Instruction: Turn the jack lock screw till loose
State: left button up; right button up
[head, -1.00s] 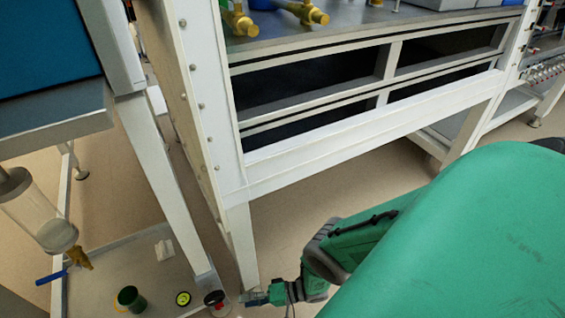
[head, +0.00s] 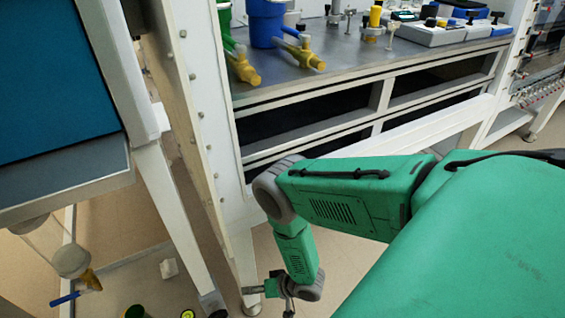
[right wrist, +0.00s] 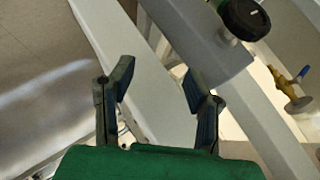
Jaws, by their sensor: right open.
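A black round knob (right wrist: 245,18) with a pale tip shows at the top of the right wrist view, by a grey-white beam. I cannot tell for sure whether it is the jack lock screw. A small dark round part (head: 217,314) shows at the foot of the white leg in the head view, cut by the lower edge. My right gripper (head: 252,290) is low beside this leg. In the right wrist view its two fingers (right wrist: 157,78) are apart and empty, with the knob beyond them to the upper right, not touched. My left gripper is not in view.
White frame legs (head: 180,220) stand close to my right arm. A brass valve with a blue handle (right wrist: 291,88) is at the right of the wrist view. A workbench (head: 330,58) holds several items.

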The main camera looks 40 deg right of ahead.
jog(key=s+r+n+g+h+p, duration=0.2)
jog(key=s+r, duration=0.3)
jog(key=r, duration=0.4)
jog(key=s+d+r+n+g+h+p, duration=0.1)
jog(key=s+r+g+h+p, duration=0.1)
jog(key=s+r, duration=0.3)
notch_tip(320, 180, up, 4)
jog(key=shift+s+d+r+n+g+p, duration=0.1)
jog(key=shift+s+d+n+g+p, duration=0.2)
jog(key=shift+g+p, duration=0.35)
